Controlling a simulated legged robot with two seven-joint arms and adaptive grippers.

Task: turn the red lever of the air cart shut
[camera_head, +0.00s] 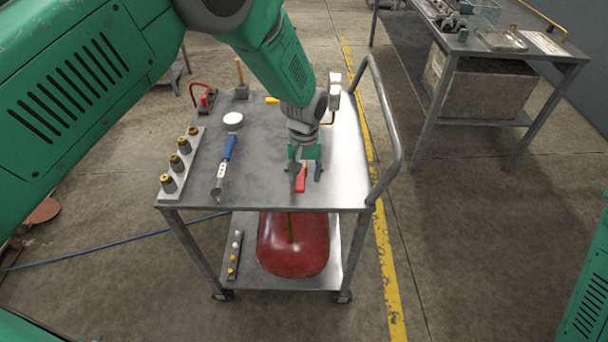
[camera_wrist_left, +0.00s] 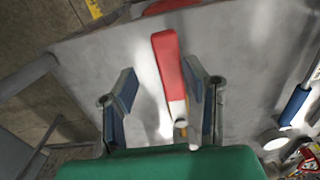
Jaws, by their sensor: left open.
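The air cart (camera_head: 265,150) is a grey metal cart with a bent tube handle on its right side. The red lever (camera_head: 301,179) sits near the front edge of its top. My left gripper (camera_head: 304,172) points down over the lever from above. In the left wrist view the red lever (camera_wrist_left: 168,68) lies between the two spread fingers of the left gripper (camera_wrist_left: 162,92), closer to the right-hand finger. Whether that finger touches it I cannot tell. The gripper is open and holds nothing. A red tank (camera_head: 293,245) lies on the lower shelf. My right gripper is not in view.
A blue-handled tool (camera_head: 228,150), a round white gauge (camera_head: 233,119) and a strip of brass fittings (camera_head: 177,163) lie left of the gripper on the cart top. The cart handle (camera_head: 392,130) rises at right. A workbench (camera_head: 500,55) stands at back right. Floor between them is clear.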

